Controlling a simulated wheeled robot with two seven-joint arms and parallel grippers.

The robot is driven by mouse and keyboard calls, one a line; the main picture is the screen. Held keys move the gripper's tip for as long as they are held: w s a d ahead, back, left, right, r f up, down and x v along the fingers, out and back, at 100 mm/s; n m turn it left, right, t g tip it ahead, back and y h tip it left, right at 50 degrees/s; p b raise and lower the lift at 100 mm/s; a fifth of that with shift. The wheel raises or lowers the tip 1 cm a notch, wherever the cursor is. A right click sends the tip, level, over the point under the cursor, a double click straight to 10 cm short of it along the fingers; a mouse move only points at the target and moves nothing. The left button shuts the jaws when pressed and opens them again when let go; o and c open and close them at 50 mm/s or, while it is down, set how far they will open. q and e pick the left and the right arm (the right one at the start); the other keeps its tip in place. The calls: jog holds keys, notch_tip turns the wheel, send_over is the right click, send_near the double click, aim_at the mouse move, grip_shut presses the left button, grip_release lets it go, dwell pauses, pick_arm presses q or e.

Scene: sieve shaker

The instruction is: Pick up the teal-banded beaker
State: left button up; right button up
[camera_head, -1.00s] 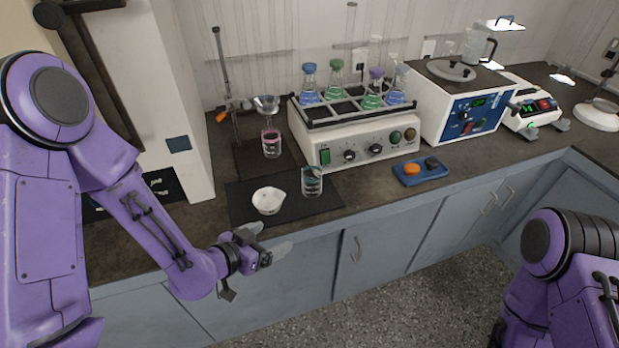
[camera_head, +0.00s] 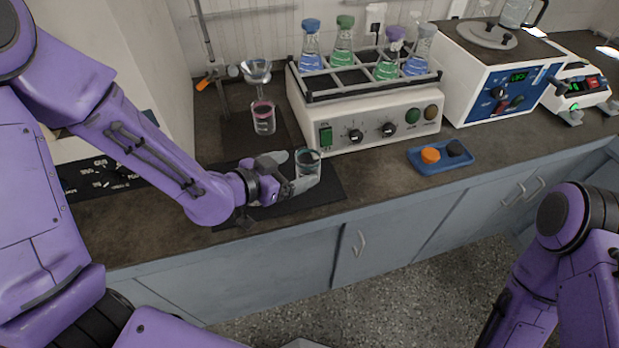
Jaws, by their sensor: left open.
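The teal-banded beaker (camera_head: 309,163) is a clear glass standing upright on the dark mat (camera_head: 327,189) near the counter's front. My left gripper (camera_head: 294,170) is open, its two grey fingers pointing right at the beaker. The near finger overlaps the lower front of the beaker in the picture, and the far finger ends by its left side. I cannot tell whether either finger touches the glass. My right gripper is out of view; only part of that purple arm shows at lower right.
A beaker with a pink band (camera_head: 263,117) stands under a funnel (camera_head: 256,71) on a stand. A shaker (camera_head: 367,132) with several flasks is behind the mat. A blue tray (camera_head: 442,164) holds an orange and a dark item. Counter between mat and tray is clear.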

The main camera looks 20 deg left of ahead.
aim_at(316, 159)
pick_arm(q)
jog(key=x, duration=0.2)
jog(key=p+x, duration=0.1)
jog(key=x, duration=0.2)
jog(key=p+x, duration=0.1)
jog(key=x, duration=0.1)
jog(key=shift+w+a+f, duration=0.15)
jog(key=shift+w+a, duration=0.15)
jog(key=shift+w, duration=0.2)
jog(key=shift+w+d+f, duration=0.15)
jog(key=shift+w, duration=0.15)
jog(key=shift+s, duration=0.1)
jog(key=c, duration=1.1)
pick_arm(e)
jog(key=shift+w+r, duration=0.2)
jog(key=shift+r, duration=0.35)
pick_arm(q)
jog(key=shift+o, duration=0.2)
